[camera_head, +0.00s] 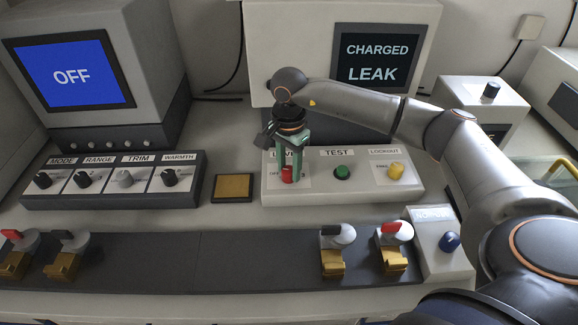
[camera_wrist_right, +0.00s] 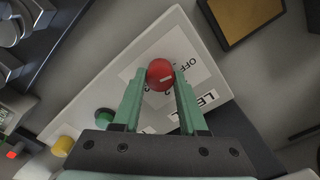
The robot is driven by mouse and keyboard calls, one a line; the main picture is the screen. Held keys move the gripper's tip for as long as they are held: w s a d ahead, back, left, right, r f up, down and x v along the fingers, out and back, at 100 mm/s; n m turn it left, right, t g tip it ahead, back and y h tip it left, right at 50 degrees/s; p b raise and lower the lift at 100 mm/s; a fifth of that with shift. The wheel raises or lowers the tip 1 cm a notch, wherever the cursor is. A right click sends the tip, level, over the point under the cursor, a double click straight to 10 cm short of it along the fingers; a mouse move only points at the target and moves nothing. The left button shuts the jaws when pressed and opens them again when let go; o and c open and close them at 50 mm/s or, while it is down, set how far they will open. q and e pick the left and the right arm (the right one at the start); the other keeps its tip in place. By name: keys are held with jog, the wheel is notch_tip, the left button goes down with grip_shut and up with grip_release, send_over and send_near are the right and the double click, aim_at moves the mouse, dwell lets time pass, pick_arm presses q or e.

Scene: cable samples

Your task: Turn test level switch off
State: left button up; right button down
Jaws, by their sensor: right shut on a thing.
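The test level switch is a red knob (camera_head: 287,174) at the left end of a white panel (camera_head: 320,194), under a label partly hidden by my gripper. My right gripper (camera_head: 288,166) reaches down over the knob, with its green fingers on either side of it. In the right wrist view the red knob (camera_wrist_right: 160,73) sits between the two fingertips (camera_wrist_right: 160,80), which are shut on it. A pale mark shows on the knob's face, and "OFF" is printed beside it. My left gripper is not in view.
The same panel carries a green TEST button (camera_head: 342,172) and a yellow LOCKOUT knob (camera_head: 395,170). A screen (camera_head: 378,58) behind reads "CHARGED LEAK". A blue screen (camera_head: 72,75) reads "OFF". A brass-coloured plate (camera_head: 232,187) and a row of dark knobs (camera_head: 112,180) lie to the left.

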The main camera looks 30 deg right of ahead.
aim_at(289, 169)
jog(key=shift+c, duration=2.2)
grip_release()
jog(key=shift+r, duration=0.1)
notch_tip(289, 169, up, 12)
jog(key=shift+r, duration=0.2)
